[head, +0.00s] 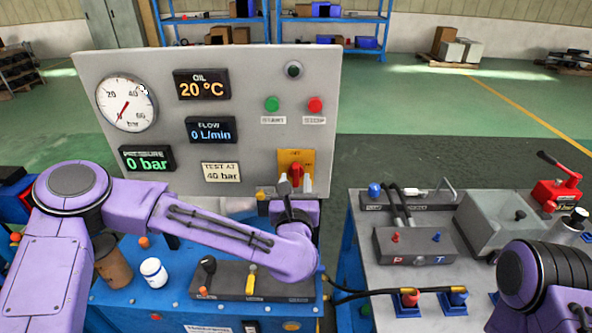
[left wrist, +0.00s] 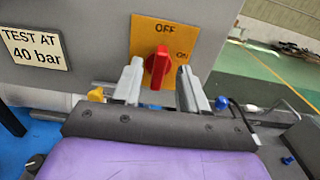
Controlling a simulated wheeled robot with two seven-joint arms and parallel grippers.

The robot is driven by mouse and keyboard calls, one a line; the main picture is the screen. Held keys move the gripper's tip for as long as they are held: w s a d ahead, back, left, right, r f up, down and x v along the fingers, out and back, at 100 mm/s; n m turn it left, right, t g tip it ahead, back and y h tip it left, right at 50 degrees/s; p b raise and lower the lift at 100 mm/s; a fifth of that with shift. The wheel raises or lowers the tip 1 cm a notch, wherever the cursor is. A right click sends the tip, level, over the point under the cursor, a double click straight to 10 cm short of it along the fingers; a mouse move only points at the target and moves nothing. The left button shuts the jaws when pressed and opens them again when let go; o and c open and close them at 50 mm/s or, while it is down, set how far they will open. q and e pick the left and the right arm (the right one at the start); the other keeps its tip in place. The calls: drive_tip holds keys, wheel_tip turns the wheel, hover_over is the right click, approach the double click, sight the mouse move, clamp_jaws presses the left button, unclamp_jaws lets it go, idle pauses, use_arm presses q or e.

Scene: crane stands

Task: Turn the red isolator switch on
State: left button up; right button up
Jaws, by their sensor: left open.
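The red isolator switch (head: 296,171) sits on a yellow plate (head: 284,157) low on the right of the grey panel. In the left wrist view the red knob (left wrist: 157,67) stands upright, in line with the word OFF. The word ON is at the plate's right. My left gripper (head: 295,184) is open in front of the switch. In the left wrist view its two fingers (left wrist: 160,80) stand one on each side of the knob, with visible gaps. I cannot tell how far the fingertips are from the plate.
The panel carries a round gauge (head: 126,103), displays, a green START button (head: 272,104) and a red STOP button (head: 315,105). A brown cup (head: 113,262) and white jar (head: 153,272) stand on the blue bench. A grey bench with fittings is at right, beside my right arm.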

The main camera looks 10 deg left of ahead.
sight(296, 175)
use_arm(q)
drive_tip(key=shift+x, duration=1)
drive_tip(key=shift+w, duration=0.2)
clamp_jaws()
